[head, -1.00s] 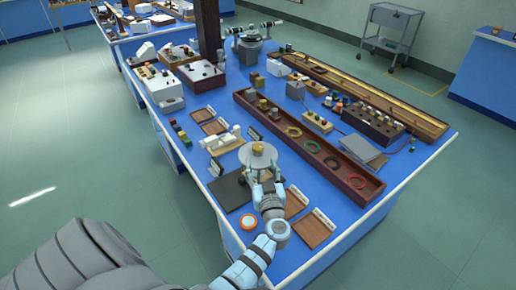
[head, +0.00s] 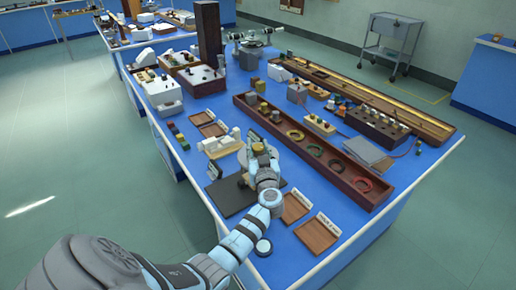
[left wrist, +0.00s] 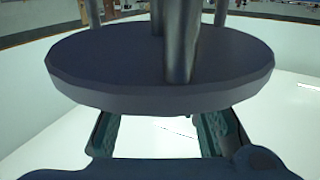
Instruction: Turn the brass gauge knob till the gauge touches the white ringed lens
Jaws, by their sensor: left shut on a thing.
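My left gripper (head: 261,160) is at the gauge, shut on its brass knob (head: 260,147), whose yellow top shows just beyond the fingers. The gauge's grey disc (head: 243,155) shows at the left of the gripper. In the left wrist view the disc (left wrist: 160,97) fills the middle, with metal rods rising from it in the picture. My two fingers (left wrist: 163,135) show below it; the knob between them is hidden there. The gauge's feet are hidden in the head view, and I cannot make out the white ringed lens or whether the gauge touches it. My right gripper is out of view.
A dark mat (head: 231,195) lies left of my wrist. Labelled wooden trays (head: 318,233) are to the right. A long brown trough (head: 335,168) with coloured rings lies beyond. Bare blue bench separates them.

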